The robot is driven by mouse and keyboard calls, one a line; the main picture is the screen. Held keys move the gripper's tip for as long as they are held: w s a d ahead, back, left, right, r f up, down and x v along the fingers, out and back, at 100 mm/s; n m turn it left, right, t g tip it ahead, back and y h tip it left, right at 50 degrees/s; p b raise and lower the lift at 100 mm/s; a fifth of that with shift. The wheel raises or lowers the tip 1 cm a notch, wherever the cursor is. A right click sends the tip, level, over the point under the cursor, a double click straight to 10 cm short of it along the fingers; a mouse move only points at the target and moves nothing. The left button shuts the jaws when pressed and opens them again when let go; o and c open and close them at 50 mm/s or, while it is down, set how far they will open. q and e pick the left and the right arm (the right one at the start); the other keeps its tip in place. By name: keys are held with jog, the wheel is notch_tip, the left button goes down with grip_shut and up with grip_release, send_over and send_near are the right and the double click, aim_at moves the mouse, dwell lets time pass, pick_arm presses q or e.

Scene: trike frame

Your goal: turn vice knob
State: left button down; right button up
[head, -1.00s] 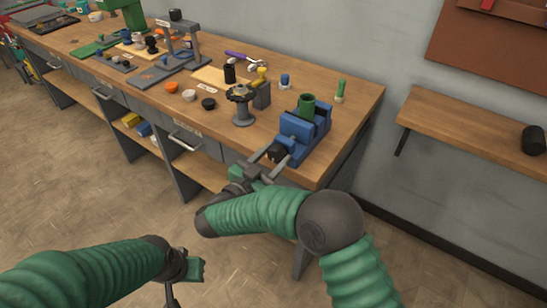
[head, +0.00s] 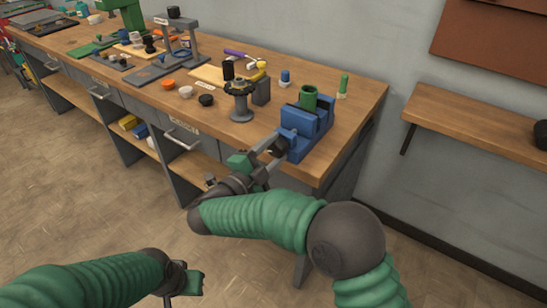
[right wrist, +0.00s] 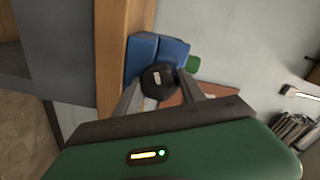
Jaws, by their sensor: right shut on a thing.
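The blue vice (head: 307,128) stands at the near right corner of the workbench, with a green cylinder (head: 309,99) upright in its top. Its black knob (head: 279,147) faces my right arm; in the right wrist view the knob (right wrist: 159,81) shows a small pale mark. My right gripper (head: 268,150) is at the knob, its two grey fingers on either side and shut on it. The blue vice body (right wrist: 150,52) shows behind the knob in the right wrist view. My left gripper (head: 185,283) hangs low over the floor, away from the bench; its fingers are largely hidden.
The wooden bench (head: 345,90) holds a grey stand (head: 240,100) left of the vice, small cups and a green-topped peg (head: 343,86). A wall shelf (head: 470,125) is at the right. Open floor (head: 90,190) lies in front of the bench.

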jog(key=m+b, duration=0.2)
jog(key=shift+d+f+m, duration=0.1)
jog(key=shift+f+m, duration=0.05)
jog(key=shift+m, duration=0.15)
jog(key=shift+r+m+b, duration=0.2)
jog(key=shift+m+b, duration=1)
jog(key=shift+b, duration=0.15)
jog(key=o, duration=1)
jog(key=shift+c, duration=0.2)
jog(key=o, duration=0.4)
jog(key=shift+w+f, duration=0.15)
jog(key=shift+w, duration=0.05)
jog(key=shift+s, duration=0.1)
